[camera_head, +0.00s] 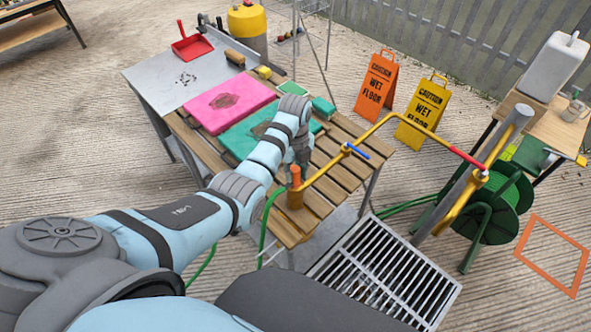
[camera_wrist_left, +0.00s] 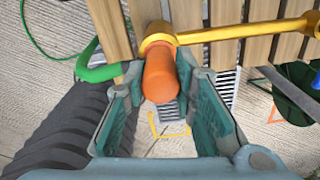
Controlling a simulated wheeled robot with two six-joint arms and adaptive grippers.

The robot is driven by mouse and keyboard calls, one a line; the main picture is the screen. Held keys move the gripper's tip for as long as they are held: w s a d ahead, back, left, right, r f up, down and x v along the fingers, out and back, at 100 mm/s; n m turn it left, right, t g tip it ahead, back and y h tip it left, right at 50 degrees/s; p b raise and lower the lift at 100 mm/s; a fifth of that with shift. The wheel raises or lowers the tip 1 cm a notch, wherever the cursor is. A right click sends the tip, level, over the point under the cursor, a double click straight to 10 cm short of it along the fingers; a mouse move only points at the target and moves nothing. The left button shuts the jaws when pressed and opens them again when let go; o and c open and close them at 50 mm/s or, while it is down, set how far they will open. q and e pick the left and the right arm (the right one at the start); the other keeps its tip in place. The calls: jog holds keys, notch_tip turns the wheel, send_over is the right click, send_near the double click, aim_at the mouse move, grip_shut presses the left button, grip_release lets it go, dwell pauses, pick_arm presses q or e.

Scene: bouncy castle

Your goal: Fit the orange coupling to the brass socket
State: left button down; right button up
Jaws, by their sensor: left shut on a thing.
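The orange coupling (camera_head: 296,175) is upright at the front end of the slatted table; in the wrist view the coupling (camera_wrist_left: 160,78) lies between the two fingers. My left gripper (camera_head: 299,160) is shut on it; its fingers (camera_wrist_left: 160,90) flank the coupling in the wrist view. The brass socket (camera_wrist_left: 157,42) shows as a collar at the coupling's far end, in line with it, at the end of a yellow pipe. Coupling and socket overlap in view; I cannot tell whether they are seated. A brownish cylinder (camera_head: 295,200) stands below the coupling. My right gripper is not in view.
The yellow pipe (camera_head: 375,130) runs over the slatted table (camera_head: 335,155) to a post at right. A green hose (camera_wrist_left: 98,72) reaches the gripper's left side. A floor grate (camera_head: 385,270) and green hose reel (camera_head: 495,210) lie right. Pink and green pads are behind.

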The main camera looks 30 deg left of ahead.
pick_arm(q)
jog(key=c, duration=1.2)
grip_release()
jog(key=shift+c, duration=0.2)
